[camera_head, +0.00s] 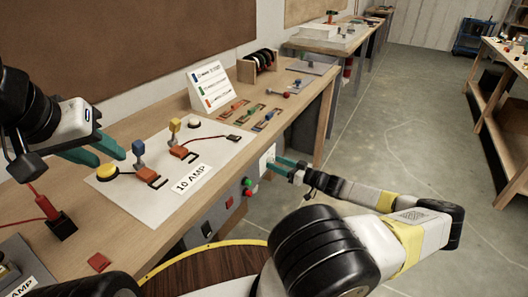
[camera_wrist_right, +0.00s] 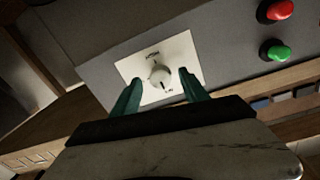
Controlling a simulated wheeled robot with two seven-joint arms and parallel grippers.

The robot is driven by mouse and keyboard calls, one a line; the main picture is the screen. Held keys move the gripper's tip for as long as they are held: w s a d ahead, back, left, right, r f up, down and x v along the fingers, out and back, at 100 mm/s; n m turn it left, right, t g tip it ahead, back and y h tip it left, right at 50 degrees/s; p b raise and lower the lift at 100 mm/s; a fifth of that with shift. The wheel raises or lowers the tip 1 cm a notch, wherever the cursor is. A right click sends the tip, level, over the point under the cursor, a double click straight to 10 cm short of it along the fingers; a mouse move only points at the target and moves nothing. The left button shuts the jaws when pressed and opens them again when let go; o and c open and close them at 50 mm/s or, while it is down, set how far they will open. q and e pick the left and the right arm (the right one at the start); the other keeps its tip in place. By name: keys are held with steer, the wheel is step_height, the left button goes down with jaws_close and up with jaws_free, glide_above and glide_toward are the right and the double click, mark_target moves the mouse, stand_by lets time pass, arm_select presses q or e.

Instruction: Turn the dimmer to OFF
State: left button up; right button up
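The dimmer is a round pale knob (camera_wrist_right: 160,75) on a white square plate (camera_wrist_right: 131,67), set in a grey panel. Small lettering sits above and below the knob; it is too small to read surely. A dark mark on the knob points roughly toward the lower lettering. In the head view the plate (camera_head: 267,157) is on the bench front, partly behind my right gripper (camera_head: 284,166). In the wrist view the right gripper (camera_wrist_right: 161,83) is open, a finger on each side of the knob with visible gaps. My left gripper (camera_head: 104,152) is open and empty above the bench.
Red (camera_wrist_right: 279,10) and green (camera_wrist_right: 277,50) buttons sit right of the dimmer in the wrist view. The bench top holds a white board (camera_head: 150,208) with switches, a "10 AMP" label and a sign stand (camera_head: 211,84). Open floor (camera_head: 400,130) lies to the right.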

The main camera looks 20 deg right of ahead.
steer(key=v, duration=0.7)
steer(key=shift+s+d, duration=0.25)
steer(key=shift+s, duration=0.05)
